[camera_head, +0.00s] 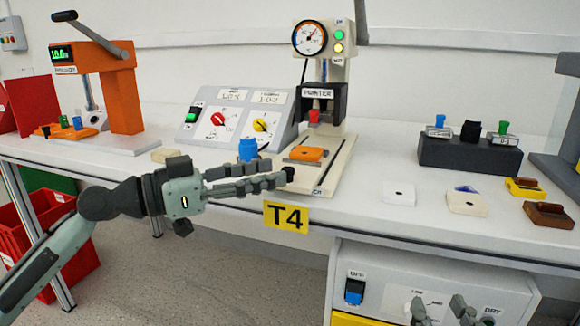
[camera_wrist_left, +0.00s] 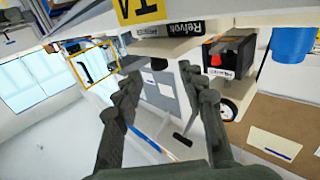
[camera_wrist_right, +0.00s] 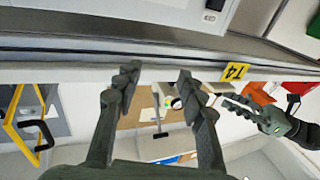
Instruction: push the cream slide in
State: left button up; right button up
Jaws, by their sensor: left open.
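The cream slide (camera_head: 289,161) shows as a pale edge under an orange block (camera_head: 307,154), on the cream base (camera_head: 326,180) of the press marked POINTER. A black knob (camera_head: 289,173) shows at its front end. My left gripper (camera_head: 283,182) reaches in from the left, with its fingertips at or just before the knob; I cannot tell whether they touch. Its fingers are apart in the left wrist view (camera_wrist_left: 168,95), with nothing between them. My right gripper (camera_head: 442,308) is low, in front of the drawer unit. Its fingers are apart and empty in the right wrist view (camera_wrist_right: 158,75).
A blue cap (camera_head: 248,149) stands behind my left fingers. A grey panel with red and yellow knobs (camera_head: 237,119) is behind it. An orange press (camera_head: 124,88) stands left. Pale tiles (camera_head: 466,204) and a dark block (camera_head: 470,156) are right. The T4 label (camera_head: 286,217) marks the bench edge.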

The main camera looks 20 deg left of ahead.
aim_at(288, 168)
pick_arm(q)
jog(key=p+x, duration=0.1)
jog(key=x, duration=0.3)
jog(key=shift+w+d, duration=0.25)
pick_arm(e)
jog(key=d+f+g+h, duration=0.2)
jog(key=d+f+g, duration=0.1)
jog(key=f, duration=0.3)
jog(key=shift+f, duration=0.2)
pick_arm(q)
grip_shut()
